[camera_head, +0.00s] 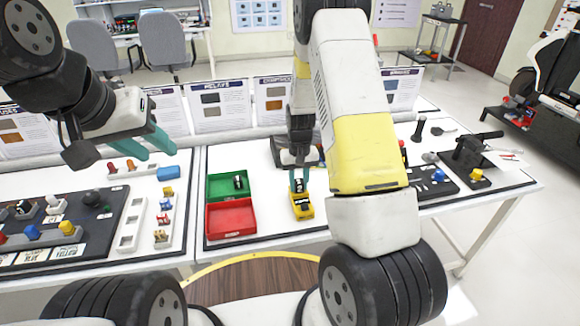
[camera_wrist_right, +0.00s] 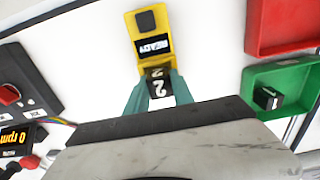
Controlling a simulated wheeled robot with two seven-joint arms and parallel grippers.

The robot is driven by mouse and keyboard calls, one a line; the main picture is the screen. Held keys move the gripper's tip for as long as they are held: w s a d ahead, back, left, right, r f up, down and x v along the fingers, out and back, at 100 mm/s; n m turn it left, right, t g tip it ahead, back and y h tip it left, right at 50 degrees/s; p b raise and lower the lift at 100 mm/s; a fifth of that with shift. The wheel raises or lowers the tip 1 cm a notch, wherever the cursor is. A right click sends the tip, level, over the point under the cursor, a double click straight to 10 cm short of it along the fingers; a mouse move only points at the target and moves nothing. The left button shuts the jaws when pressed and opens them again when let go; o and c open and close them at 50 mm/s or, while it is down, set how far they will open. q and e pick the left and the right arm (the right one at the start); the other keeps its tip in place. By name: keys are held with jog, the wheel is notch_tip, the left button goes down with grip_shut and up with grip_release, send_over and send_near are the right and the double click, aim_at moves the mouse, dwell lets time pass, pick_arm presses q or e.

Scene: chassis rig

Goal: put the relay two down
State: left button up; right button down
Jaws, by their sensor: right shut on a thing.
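The relay two (camera_wrist_right: 159,86), a black block with a white 2, is between the teal fingers of my right gripper (camera_wrist_right: 155,92) in the right wrist view. The gripper is shut on it. The relay overlaps the near end of a yellow tester (camera_wrist_right: 145,65) whose screen reads READY; I cannot tell whether it rests in it or is just above. In the head view the right gripper (camera_head: 299,183) points down at the yellow tester (camera_head: 303,211). My left gripper (camera_head: 148,150) is open and empty above the left table.
Left of the tester stand a green tray (camera_head: 214,184) holding another black relay (camera_head: 239,182) and a red tray (camera_head: 231,218). A black board with a meter (camera_wrist_right: 22,65) is on the tester's other side. White table is bare around the tester.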

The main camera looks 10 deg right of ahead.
jog(key=shift+s+f, duration=0.2)
jog(key=shift+f, duration=0.3)
jog(key=c, duration=1.1)
grip_release()
notch_tip(320, 180, up, 13)
notch_tip(320, 180, up, 16)
jog(key=f+t+y, duration=0.1)
jog(key=t+y, duration=0.1)
jog(key=t, duration=0.1)
send_over(299, 181)
jog(key=s+a, duration=0.1)
jog(key=s, duration=0.8)
jog(key=s+r+t, duration=0.1)
jog(key=s+r, duration=0.2)
jog(key=s, duration=0.4)
jog(key=s+a+r+t, duration=0.1)
jog(key=s+r, duration=0.3)
jog(key=s, duration=0.4)
jog(key=shift+s+a+r+t, duration=0.2)
jog(key=shift+s+r+t, duration=0.1)
jog(key=shift+t, duration=0.3)
